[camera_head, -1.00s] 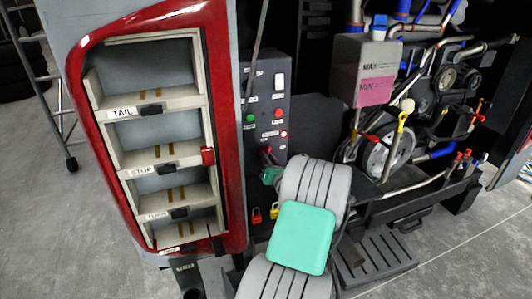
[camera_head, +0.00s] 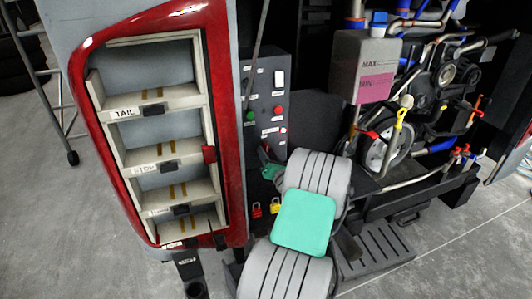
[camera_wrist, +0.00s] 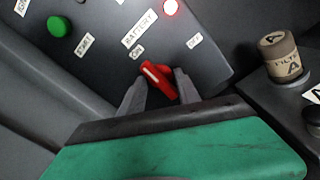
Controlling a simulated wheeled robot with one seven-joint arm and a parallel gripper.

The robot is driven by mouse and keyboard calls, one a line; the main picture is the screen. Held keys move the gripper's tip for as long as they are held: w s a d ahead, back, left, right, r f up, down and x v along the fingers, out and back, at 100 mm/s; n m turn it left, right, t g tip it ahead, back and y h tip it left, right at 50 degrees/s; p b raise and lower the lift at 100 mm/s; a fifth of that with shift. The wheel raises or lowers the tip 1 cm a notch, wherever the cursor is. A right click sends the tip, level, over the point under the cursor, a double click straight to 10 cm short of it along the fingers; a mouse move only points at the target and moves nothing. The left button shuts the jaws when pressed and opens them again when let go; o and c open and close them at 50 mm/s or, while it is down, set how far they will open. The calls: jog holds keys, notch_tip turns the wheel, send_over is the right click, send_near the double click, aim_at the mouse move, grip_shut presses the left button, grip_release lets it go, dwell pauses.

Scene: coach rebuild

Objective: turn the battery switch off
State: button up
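The battery switch is a small red handle (camera_wrist: 158,78) with a white line on it, on the dark panel (camera_wrist: 105,60). It sits slantwise in the wrist view, its white-marked end toward the upper left, nearer the ON label (camera_wrist: 137,52) than the OFF label (camera_wrist: 194,41). My gripper (camera_wrist: 160,84) has one grey finger on each side of the handle. The fingers look apart, with gaps beside the handle; whether either touches it is unclear. In the head view my green gripper (camera_head: 271,172) is at the panel's lower part and largely hides the switch.
A green START button (camera_wrist: 58,26) and a lit red lamp (camera_wrist: 170,7) are near the switch. A filter can (camera_wrist: 280,55) stands to the right. The red-framed shelf (camera_head: 240,150) is left of the panel; engine pipes and a coolant tank (camera_head: 362,55) are right.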

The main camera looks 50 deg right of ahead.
jog(key=shift+o, duration=0.3)
jog(key=v, duration=0.9)
